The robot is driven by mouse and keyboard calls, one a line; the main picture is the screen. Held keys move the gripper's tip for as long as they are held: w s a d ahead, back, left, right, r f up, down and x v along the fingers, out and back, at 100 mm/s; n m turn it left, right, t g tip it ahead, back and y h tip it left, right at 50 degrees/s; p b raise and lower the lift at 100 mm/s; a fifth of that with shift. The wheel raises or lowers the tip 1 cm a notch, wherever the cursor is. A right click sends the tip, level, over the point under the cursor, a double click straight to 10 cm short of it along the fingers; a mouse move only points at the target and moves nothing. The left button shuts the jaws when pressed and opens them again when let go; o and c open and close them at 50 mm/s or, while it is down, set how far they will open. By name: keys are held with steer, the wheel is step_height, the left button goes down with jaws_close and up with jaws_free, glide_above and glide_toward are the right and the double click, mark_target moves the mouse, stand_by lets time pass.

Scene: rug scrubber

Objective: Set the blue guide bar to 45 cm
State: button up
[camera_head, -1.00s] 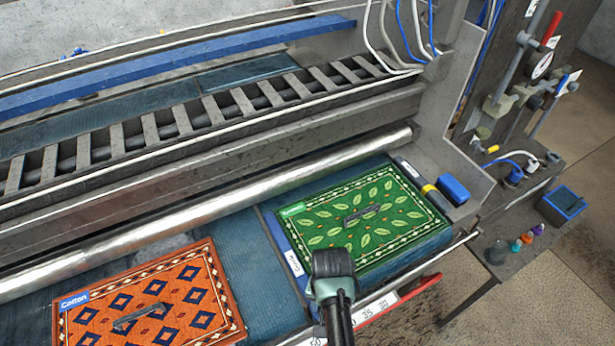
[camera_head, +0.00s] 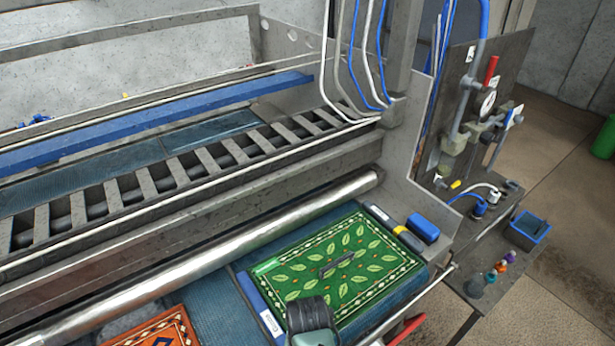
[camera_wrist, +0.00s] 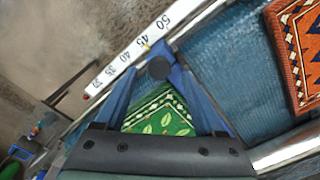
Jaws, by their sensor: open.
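The blue guide bar (camera_head: 257,303), with a white label, lies along the left edge of the green rug (camera_head: 370,262) in the head view. My gripper (camera_head: 308,318) is open over the rug's near left corner and hides the bar's near end. In the wrist view the bar (camera_wrist: 203,101) runs from a dark round knob (camera_wrist: 160,67) down beside the green rug. The white scale (camera_wrist: 136,47) passes just beyond the knob. The bar's end is close to the 45 mark; the slant prevents an exact reading.
An orange rug (camera_head: 165,330) lies left of the bar, with bare blue bed between. A metal roller (camera_head: 225,247) runs behind the rugs. A blue block (camera_head: 423,228) sits right of the green rug. A front rail (camera_wrist: 207,20) runs beside the scale.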

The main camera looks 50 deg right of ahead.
step_height(320, 180, up, 10)
steer(key=shift+b, duration=0.45)
stand_by(0.3)
